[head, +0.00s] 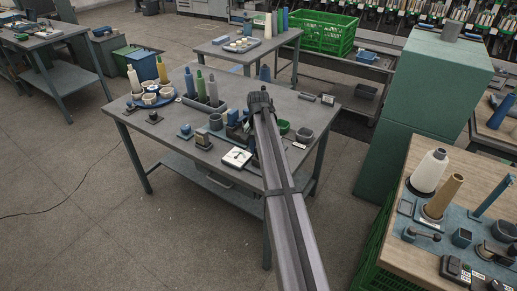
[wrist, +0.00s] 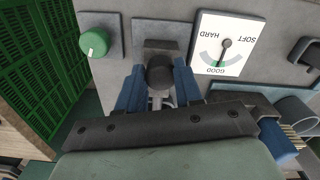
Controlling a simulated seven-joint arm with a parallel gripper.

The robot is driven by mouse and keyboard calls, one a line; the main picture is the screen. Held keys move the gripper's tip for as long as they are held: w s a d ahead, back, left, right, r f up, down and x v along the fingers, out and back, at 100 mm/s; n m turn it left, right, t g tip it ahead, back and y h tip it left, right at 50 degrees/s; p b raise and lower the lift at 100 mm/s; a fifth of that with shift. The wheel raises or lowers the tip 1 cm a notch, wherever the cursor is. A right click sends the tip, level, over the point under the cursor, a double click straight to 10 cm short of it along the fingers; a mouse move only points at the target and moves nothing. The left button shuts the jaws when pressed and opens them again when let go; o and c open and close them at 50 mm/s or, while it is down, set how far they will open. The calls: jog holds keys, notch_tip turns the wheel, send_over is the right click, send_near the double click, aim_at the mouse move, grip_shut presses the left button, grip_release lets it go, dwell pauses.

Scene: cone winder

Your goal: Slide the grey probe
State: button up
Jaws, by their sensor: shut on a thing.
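The grey probe (wrist: 160,70) shows in the wrist view as a short dark grey cylinder with a round top, in front of a dark grey block on a grey panel. The blue fingers of my gripper (wrist: 158,92) are on either side of it, shut on it. Its lower part is partly hidden between the fingers. To its right is a white dial (wrist: 228,42) marked HARD, SOFT and GOOD, with a dark needle. The dial also shows in the head view (head: 237,157), on the grey table (head: 165,135). There my arm hides the probe.
In the wrist view, a green knob (wrist: 95,42) is left of the probe and a grey ring-shaped cup (wrist: 297,112) lies to the right. A green cabinet (head: 425,110) stands right.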

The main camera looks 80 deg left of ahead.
grip_shut()
jog(key=shift+s+d, duration=1.2)
jog(key=o, duration=0.9)
grip_release()
jog(key=shift+c, duration=0.2)
notch_tip(320, 180, up, 14)
jog(key=shift+w+f, duration=0.15)
